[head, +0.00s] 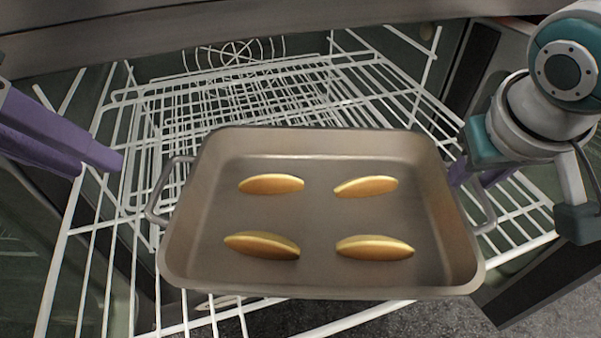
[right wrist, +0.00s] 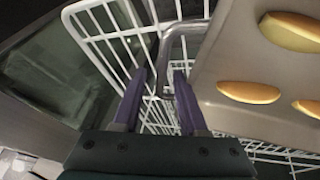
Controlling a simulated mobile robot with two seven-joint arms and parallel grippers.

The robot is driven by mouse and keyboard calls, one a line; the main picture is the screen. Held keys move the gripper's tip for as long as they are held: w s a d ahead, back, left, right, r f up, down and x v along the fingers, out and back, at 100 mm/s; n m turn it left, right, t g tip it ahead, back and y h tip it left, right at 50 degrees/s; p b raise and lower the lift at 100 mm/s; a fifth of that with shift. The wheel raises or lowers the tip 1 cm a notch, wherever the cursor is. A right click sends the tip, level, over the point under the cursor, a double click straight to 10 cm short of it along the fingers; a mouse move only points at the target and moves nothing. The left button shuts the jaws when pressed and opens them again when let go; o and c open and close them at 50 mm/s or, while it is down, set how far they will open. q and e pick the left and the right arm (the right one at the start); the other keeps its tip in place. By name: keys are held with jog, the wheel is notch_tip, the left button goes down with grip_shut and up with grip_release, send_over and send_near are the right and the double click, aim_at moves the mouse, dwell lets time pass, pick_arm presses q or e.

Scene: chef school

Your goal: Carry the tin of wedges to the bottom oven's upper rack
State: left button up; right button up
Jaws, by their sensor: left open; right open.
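The grey-brown rectangular tin (head: 320,283) sits on a pulled-out white wire oven rack (head: 400,82). Several golden wedges (head: 271,184) lie spaced out in it. Its left handle (head: 160,190) is free. My left gripper (head: 97,165), with purple fingers, is open and apart from that handle, to its left. My right gripper (head: 475,175) is open at the tin's right handle (head: 484,215); the arm partly hides it in the head view. In the right wrist view, the open fingers (right wrist: 160,75) are close to the handle (right wrist: 176,40). I cannot tell whether they touch it.
The oven cavity lies behind the tin, with more wire racks below and a round fan grille (head: 240,52) at the back. A metal edge (head: 250,20) runs across the top. Grey floor (head: 430,320) shows below at the front.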

jog(key=shift+r, duration=0.25)
pick_arm(q)
jog(key=shift+s+a+r, duration=0.1)
jog(key=shift+s+r, duration=0.15)
jog(key=shift+r, duration=0.25)
pick_arm(e)
jog(key=v, duration=0.7)
jog(key=shift+s, duration=0.15)
